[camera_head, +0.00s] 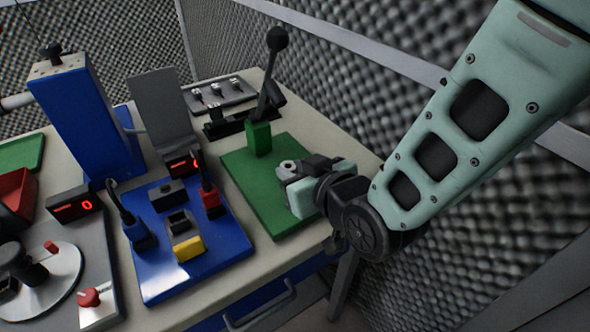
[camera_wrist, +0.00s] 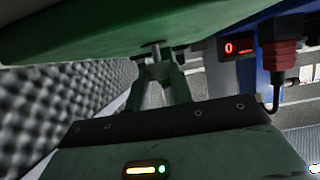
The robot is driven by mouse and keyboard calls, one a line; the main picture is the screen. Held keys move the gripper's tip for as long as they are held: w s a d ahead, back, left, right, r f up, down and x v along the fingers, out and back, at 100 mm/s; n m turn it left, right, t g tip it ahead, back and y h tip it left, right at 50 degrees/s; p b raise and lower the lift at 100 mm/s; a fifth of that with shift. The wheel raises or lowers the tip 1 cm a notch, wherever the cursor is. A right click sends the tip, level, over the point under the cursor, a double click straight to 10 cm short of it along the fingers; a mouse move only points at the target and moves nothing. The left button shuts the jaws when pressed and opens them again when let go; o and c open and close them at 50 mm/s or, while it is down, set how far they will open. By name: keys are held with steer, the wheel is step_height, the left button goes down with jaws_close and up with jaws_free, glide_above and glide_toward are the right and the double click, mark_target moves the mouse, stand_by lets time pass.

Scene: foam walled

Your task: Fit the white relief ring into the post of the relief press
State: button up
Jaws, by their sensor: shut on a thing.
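The relief press appears to be the green base plate (camera_head: 247,190) with a green block (camera_head: 258,139) and a black lever (camera_head: 272,75) ending in a ball knob. My gripper (camera_head: 291,172) is low over the right part of this plate, in front of the block. It is shut on a small pale round piece with a dark hole, which appears to be the white relief ring (camera_head: 287,165). In the wrist view my gripper (camera_wrist: 160,54) shows dark fingertips close to the green plate (camera_wrist: 90,25), with a small metallic piece between them. I cannot tell whether the ring is on the post.
A blue plate (camera_head: 215,255) with cables and a yellow block (camera_head: 188,248) lies left of the green plate. A blue column (camera_head: 85,120) stands behind. A grey station with a red button (camera_head: 90,297) is at the left. Foam walls (camera_head: 350,110) bound the table's right side.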

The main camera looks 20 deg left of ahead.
steer(key=shift+f+b, duration=0.9)
steer(key=shift+f, duration=0.15)
steer(key=o, duration=1)
steer(key=shift+o, duration=0.2)
steer(key=shift+r, duration=0.1)
